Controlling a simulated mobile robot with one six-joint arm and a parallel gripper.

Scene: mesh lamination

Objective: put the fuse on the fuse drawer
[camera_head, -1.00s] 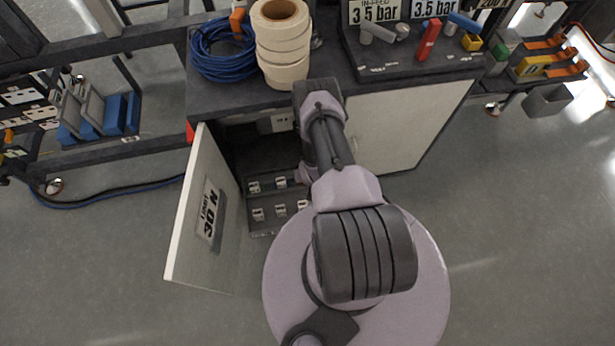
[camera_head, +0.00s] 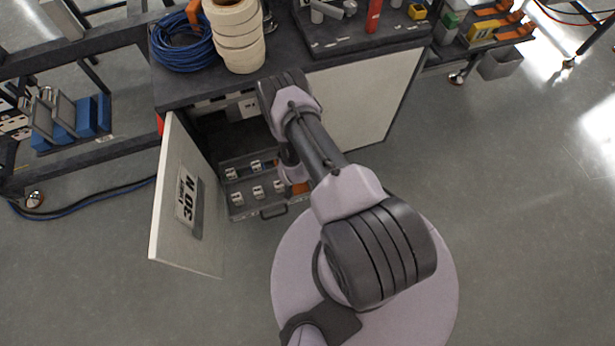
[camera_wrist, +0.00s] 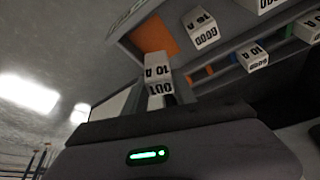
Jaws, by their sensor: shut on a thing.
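The fuse (camera_wrist: 157,70), a small white block marked 10 A, is at the fingertips of my gripper (camera_wrist: 161,97) in the wrist view. The gripper is shut on it, and much of the fingers is dark. The fuse drawer (camera_head: 271,210) is pulled out of the open cabinet, with several white fuses standing in two rows. In the wrist view the drawer (camera_wrist: 208,65) lies beyond the gripper, with an orange patch (camera_wrist: 153,36) just above the held fuse. I cannot tell whether the fuse touches the drawer. In the head view my arm hides the gripper.
The cabinet door (camera_head: 187,205) stands open left of the drawer. The bench top (camera_head: 290,62) above carries a blue cable coil (camera_head: 182,42) and white tape rolls (camera_head: 236,35). A closed white panel (camera_head: 360,95) is to the right. The floor in front is open.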

